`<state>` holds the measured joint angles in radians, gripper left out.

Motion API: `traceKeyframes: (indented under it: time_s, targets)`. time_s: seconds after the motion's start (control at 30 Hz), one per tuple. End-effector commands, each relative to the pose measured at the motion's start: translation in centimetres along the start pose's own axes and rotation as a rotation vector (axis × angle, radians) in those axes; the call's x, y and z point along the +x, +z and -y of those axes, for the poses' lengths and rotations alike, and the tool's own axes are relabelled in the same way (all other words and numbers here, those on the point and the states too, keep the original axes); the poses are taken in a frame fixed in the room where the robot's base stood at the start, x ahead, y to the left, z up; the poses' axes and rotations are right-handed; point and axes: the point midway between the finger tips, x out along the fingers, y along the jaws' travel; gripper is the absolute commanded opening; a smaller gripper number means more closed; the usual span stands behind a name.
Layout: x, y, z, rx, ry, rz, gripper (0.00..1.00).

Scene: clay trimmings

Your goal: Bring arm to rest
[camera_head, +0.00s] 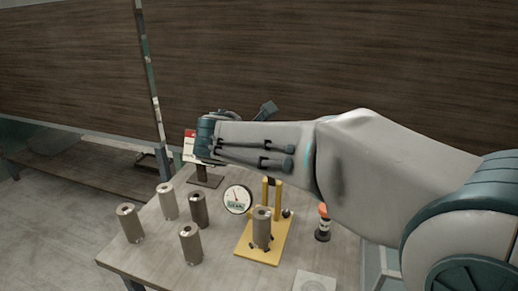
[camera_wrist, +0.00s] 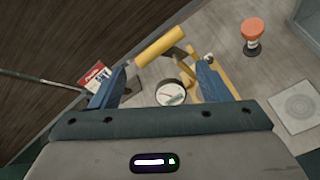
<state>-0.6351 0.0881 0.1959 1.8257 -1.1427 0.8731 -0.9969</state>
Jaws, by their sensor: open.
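My gripper (camera_wrist: 158,84) is open in the wrist view, its two blue fingers spread with nothing held between them. Beyond them are a dial gauge (camera_wrist: 171,94) and a yellow bar (camera_wrist: 160,46), apart from the fingers as far as I can tell. In the head view my arm reaches across from the right above the table (camera_head: 160,262); the fingers are mostly hidden there. A grey-brown cylinder (camera_head: 262,232) stands upright on a yellow stand (camera_head: 250,255), with the gauge (camera_head: 237,199) beside it.
Several similar cylinders (camera_head: 190,245) stand upright on the left of the table. A red and white card (camera_head: 189,146) stands behind them. An orange-topped bottle (camera_head: 323,224) and a pale square plate (camera_head: 314,282) are on the right. A thin pole (camera_head: 150,75) rises behind the table.

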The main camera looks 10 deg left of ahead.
Motion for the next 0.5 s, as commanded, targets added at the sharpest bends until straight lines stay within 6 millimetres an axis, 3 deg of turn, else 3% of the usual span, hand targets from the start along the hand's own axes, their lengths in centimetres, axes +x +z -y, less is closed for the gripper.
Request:
traceKeyframes:
  time_s: [0.37,0.5]
  targets:
    - [-0.3,0.1,0.1,0.003,-0.002,0.000,0.70]
    - [-0.1,1.4,3.0,0.117,-0.063,-0.007,0.70]
